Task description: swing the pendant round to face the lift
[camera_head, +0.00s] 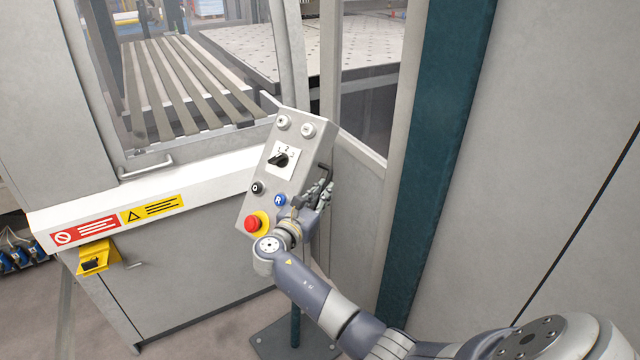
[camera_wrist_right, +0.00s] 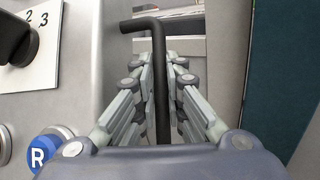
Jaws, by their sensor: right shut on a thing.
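The pendant (camera_head: 262,188) is a grey control box on a stand with a floor plate (camera_head: 297,340). Its face carries a black rotary switch, a red stop button on yellow, a blue R button and several other buttons. A black bent handle (camera_head: 325,170) sticks out on its right side. My right gripper (camera_head: 322,190) is at that side, with its fingers around the handle. In the right wrist view the handle (camera_wrist_right: 158,80) runs between the two fingers, which are shut on it. The pendant's face is turned toward the head camera. My left gripper is not in view.
A grey machine with windows and a slatted table (camera_head: 180,85) stands behind the pendant. A dark teal post (camera_head: 437,130) and a grey cabinet wall (camera_head: 540,150) are close on the right. A yellow switch box (camera_head: 97,257) is on the machine's front. Floor at lower left is open.

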